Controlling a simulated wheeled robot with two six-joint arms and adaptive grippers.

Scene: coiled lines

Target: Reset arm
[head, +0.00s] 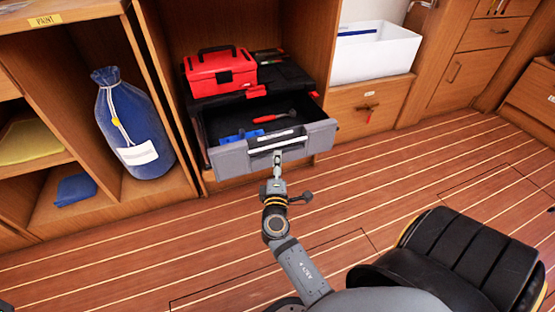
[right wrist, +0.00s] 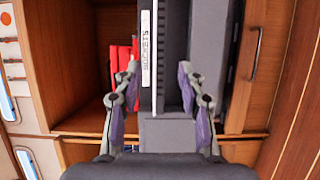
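My right gripper (head: 277,163) is at the front of a grey drawer (head: 232,160), by its handle (head: 277,143). The right wrist view shows its two fingers (right wrist: 159,78) spread apart, with the grey drawer front (right wrist: 212,60) and a white label strip (right wrist: 147,50) ahead of them. I cannot tell whether the fingers touch the handle. The drawer is pulled open and holds a red-handled tool (head: 272,117) and a blue item (head: 240,136). My left gripper is not in view.
A red toolbox (head: 220,72) sits on the black top behind the drawer. A blue bag (head: 132,125) stands in the left cabinet. A white bin (head: 375,53) is at the right. A black padded seat (head: 455,255) is near right; striped floor (head: 130,250) is free at left.

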